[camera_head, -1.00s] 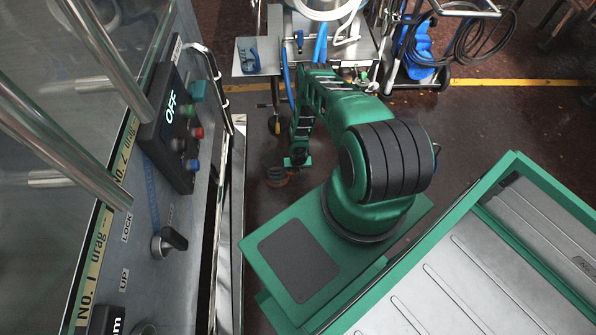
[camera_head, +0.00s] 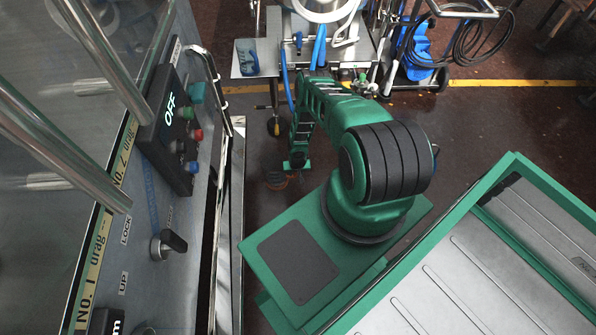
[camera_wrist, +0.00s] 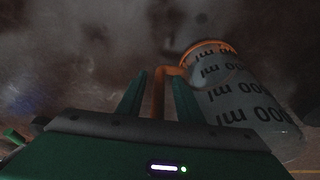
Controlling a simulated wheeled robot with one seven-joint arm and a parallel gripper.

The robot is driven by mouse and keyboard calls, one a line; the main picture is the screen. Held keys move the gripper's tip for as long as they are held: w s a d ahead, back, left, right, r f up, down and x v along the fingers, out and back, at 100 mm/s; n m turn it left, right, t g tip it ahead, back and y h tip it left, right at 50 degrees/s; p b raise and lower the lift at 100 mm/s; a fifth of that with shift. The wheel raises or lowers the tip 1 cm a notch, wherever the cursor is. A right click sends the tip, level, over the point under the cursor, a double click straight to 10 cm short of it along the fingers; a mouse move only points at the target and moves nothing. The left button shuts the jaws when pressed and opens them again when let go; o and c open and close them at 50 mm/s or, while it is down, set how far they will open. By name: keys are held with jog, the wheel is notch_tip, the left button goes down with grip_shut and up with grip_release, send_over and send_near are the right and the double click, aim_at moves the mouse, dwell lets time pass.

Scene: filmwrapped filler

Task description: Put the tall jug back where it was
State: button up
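The tall jug (camera_wrist: 235,88) fills the right of the wrist view. It is grey and translucent, with dark "ml" markings that read upside down, an orange rim and an orange handle. My gripper (camera_wrist: 157,84) has its two green fingers on either side of the handle, and it looks shut on it; the finger contact is dark. In the head view my gripper (camera_head: 296,164) hangs over the floor beside the cabinet.
A blue marked vessel (camera_head: 247,52) stands on a small metal shelf (camera_head: 240,72) of the cart at the back. A metal cabinet with a control panel (camera_head: 172,125) is close on the left. A hose cart (camera_head: 415,65) stands at the back right.

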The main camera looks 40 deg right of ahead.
jog(key=v, duration=1.2)
jog(key=w+d+r, duration=0.2)
jog(key=w+r, duration=0.1)
jog(key=r, duration=0.5)
jog(key=w+d+r+n+g, duration=0.1)
jog(key=w+d+r, duration=0.1)
jog(key=r, duration=0.6)
jog(key=w+d+r, duration=0.3)
jog(key=r, duration=0.5)
notch_tip(320, 180, up, 22)
jog(key=s+h, duration=0.1)
jog(key=s, duration=0.2)
jog(key=s+a+r+g, duration=0.1)
jog(key=s+a+r, duration=0.1)
jog(key=s+r, duration=0.6)
jog(key=s+a+r+g, duration=0.15)
jog(key=s+r, duration=0.25)
jog(key=r, duration=0.8)
jog(key=s+a+r+y, duration=0.1)
jog(key=s+a+r, duration=0.3)
jog(key=s, duration=0.6)
jog(key=s+a+r+y, duration=0.1)
jog(key=s+a+r, duration=0.3)
jog(key=s, duration=0.6)
jog(key=shift+a+r+m+t+y, duration=0.3)
jog(key=shift+r+m+t+y, duration=0.1)
jog(key=shift+r, duration=0.2)
